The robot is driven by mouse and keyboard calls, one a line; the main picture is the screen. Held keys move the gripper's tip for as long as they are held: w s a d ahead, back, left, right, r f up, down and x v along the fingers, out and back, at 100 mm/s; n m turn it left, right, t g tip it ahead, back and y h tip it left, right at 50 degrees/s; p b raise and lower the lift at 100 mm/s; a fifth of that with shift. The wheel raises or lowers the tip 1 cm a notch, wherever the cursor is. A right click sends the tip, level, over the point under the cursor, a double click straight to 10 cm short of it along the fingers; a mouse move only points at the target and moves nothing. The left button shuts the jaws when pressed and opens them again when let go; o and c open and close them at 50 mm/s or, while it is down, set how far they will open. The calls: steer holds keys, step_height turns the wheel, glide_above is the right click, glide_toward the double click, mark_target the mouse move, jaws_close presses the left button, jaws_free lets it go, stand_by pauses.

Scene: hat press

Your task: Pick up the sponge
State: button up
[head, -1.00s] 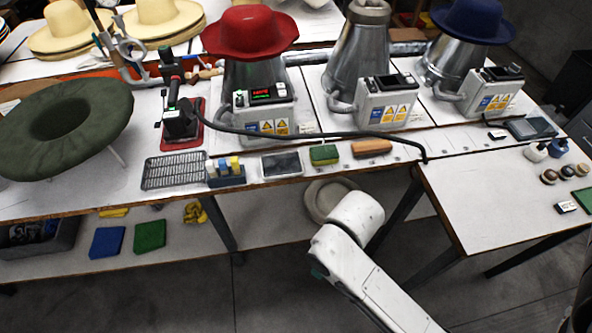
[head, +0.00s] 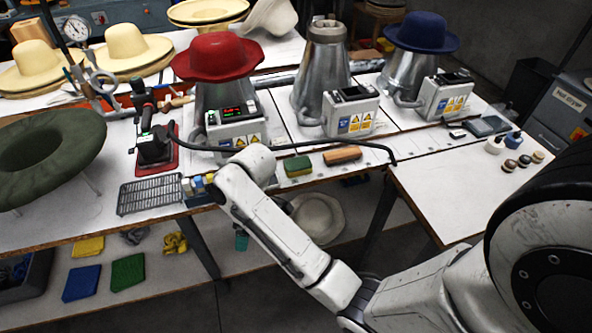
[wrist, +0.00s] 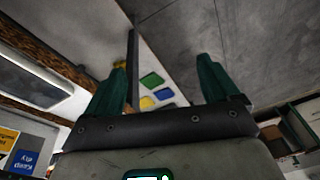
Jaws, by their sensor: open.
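The sponge (head: 298,166), green on top with a yellow layer below, lies flat near the front edge of the white workbench (head: 335,187). It is left of a brown brush-like block (head: 342,155). I cannot make out the sponge in the wrist view. My gripper (wrist: 163,63) is open and empty in the wrist view, its two green fingers spread wide. In the head view my white forearm hides most of it; a small teal part shows below the bench edge, left of and lower than the sponge. The gripper is apart from the sponge.
A cable (head: 330,145) runs behind the sponge. A wire rack (head: 150,194) and small bottles (head: 199,185) stand left. Hat presses with red (head: 216,57) and blue hats stand behind. The lower shelf holds blue (head: 82,283), green (head: 128,272) and yellow pads.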

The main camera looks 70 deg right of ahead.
steer(key=w+d+r+n+b, duration=0.1)
steer(key=w+d+r+n, duration=0.15)
steer(key=d, duration=0.75)
step_height(320, 180, up, 4)
steer(key=n+g+h+b, duration=0.1)
steer(key=g+h+b, duration=0.1)
glide_above(298, 163)
step_height(298, 163, down, 10)
steer(key=shift+r+p, duration=0.1)
steer(key=shift+p, duration=0.4)
steer(key=c, duration=1)
